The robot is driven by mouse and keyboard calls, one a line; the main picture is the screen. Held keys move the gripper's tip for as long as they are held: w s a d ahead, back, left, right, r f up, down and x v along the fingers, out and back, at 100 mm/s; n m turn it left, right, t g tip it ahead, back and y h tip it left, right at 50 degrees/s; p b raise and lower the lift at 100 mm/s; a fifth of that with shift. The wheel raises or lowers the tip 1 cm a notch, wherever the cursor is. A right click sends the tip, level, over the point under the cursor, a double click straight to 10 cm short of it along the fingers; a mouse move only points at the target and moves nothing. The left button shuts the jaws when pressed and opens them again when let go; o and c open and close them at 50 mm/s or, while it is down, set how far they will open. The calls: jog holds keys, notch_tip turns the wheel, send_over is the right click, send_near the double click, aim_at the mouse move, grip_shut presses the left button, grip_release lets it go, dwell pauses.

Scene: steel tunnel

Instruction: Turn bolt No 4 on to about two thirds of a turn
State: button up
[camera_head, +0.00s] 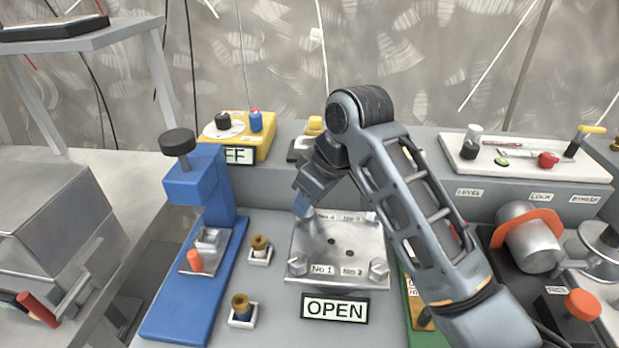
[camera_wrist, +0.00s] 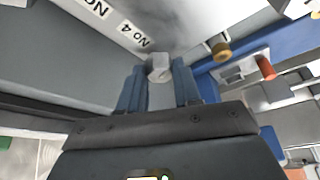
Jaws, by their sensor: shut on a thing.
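The square metal plate (camera_head: 355,247) lies on the grey bench with bolts at its corners. Bolts No 1 (camera_head: 297,264) and No 2 (camera_head: 379,267) stand at its front corners. My gripper (camera_head: 302,206) reaches down to the far left corner and hides the bolt there in the head view. In the wrist view the hex head of bolt No 4 (camera_wrist: 159,68) sits between the two blue fingertips of my gripper (camera_wrist: 158,80), beside the label "No 4" (camera_wrist: 133,35). The fingers are shut on this bolt head. Its turn angle cannot be read.
A sign reading "OPEN" (camera_head: 335,308) stands in front of the plate. A blue press (camera_head: 205,215) and two small brass-topped fittings (camera_head: 260,250) stand to the left. A yellow box (camera_head: 240,135) is behind. My arm covers the right side of the plate.

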jog(key=m+p, duration=0.2)
jog(key=p, duration=0.1)
jog(key=m+t+h+p, duration=0.1)
jog(key=shift+s+a+r+m+p, duration=0.1)
jog(key=shift+s+r+m+p, duration=0.05)
jog(key=shift+r+m+p, duration=0.2)
jog(key=m+h+p, duration=0.1)
jog(key=m+p, duration=0.2)
jog(key=shift+a+f+m+t+p, duration=0.1)
jog(key=shift+f+m+t+p, duration=0.05)
jog(key=shift+m+t+p, duration=0.25)
jog(key=m+h+p, duration=0.1)
jog(key=m+p, duration=0.1)
jog(key=m, duration=0.1)
jog(key=shift+a+f+m+h, duration=0.1)
jog(key=shift+m+h, duration=0.15)
jog(key=shift+h, duration=0.05)
jog(key=shift+f+m+h+p, duration=0.1)
jog(key=shift+m+h+p, duration=0.5)
jog(key=shift+m, duration=1)
jog(key=o, duration=1.1)
jog(key=shift+c, duration=0.2)
